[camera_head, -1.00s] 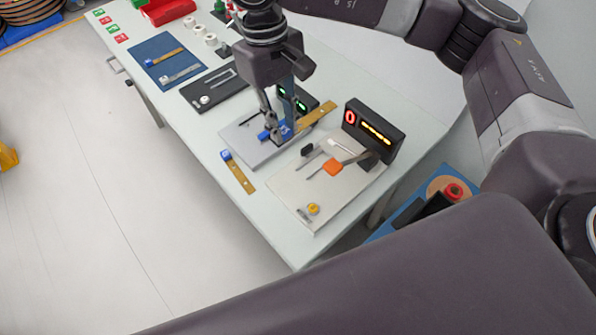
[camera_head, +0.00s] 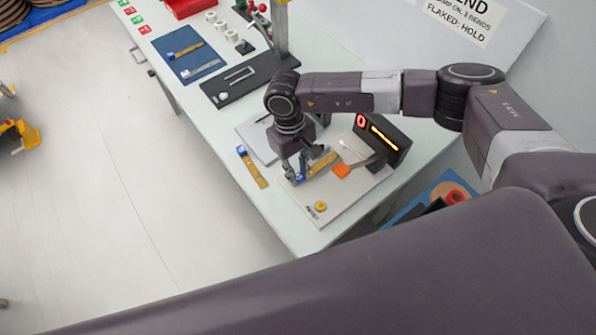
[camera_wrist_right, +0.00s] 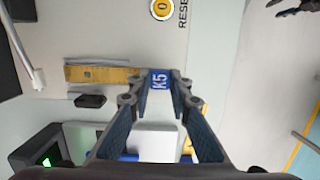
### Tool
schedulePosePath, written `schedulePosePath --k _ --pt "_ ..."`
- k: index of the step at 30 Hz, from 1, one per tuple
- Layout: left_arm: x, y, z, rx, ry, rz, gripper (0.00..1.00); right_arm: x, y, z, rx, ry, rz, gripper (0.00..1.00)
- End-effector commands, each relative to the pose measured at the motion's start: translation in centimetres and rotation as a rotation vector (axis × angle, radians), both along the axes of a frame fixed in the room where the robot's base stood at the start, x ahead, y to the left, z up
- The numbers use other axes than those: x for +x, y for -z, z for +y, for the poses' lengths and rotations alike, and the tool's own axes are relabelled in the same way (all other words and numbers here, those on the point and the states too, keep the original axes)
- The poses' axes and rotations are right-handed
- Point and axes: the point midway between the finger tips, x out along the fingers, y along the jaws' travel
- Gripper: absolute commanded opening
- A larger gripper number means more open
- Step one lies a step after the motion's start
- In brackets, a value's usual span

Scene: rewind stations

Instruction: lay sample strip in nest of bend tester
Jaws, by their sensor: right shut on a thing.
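The bend tester is a pale plate (camera_head: 345,195) with a dark display box (camera_head: 382,138) showing a red 0 and a yellow bar, an orange block (camera_head: 341,170) and a yellow knob (camera_head: 320,206). My right gripper (camera_head: 299,177) is shut on the sample strip (camera_head: 322,163) by its blue end, over the plate's left part. In the wrist view the gold strip (camera_wrist_right: 100,73) points left from the blue K5 tab (camera_wrist_right: 159,80) between the fingertips. I cannot tell whether it touches the plate, nor make out the nest. A dark shape at the wrist view's upper right may be my left gripper (camera_wrist_right: 295,7).
Another blue-ended strip (camera_head: 252,167) lies on the table left of the tester. A grey plate (camera_head: 257,137) beside the tester is partly hidden by my arm. Farther back are a black fixture (camera_head: 245,85) and a blue mat (camera_head: 188,53) with strips.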

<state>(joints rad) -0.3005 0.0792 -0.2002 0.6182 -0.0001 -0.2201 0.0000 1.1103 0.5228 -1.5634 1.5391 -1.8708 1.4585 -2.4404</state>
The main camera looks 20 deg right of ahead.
Motion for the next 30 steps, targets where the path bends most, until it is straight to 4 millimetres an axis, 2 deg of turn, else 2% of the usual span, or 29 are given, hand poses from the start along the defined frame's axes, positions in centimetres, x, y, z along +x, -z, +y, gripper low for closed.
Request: schedulePosePath --k 4,15,16,20,30 --pt "0.0 -0.5 0.0 0.0 0.0 0.0 0.37 0.0 1.1 0.0 0.0 -0.001 -0.001 0.0" --pt "0.0 0.2 0.1 0.001 0.0 0.0 0.37 0.0 1.6 0.0 0.0 -0.001 -0.002 0.0" --pt "0.0 0.1 0.1 0.001 0.0 0.0 0.37 0.0 1.5 0.0 0.0 -0.001 -0.002 0.19" --pt "0.1 0.0 0.1 0.001 0.0 -0.001 0.37 0.0 1.4 0.0 0.0 0.0 -0.002 0.33" --pt "0.2 -0.2 0.1 0.0 0.0 -0.003 0.37 0.0 1.2 0.0 -0.001 0.0 -0.001 0.35"
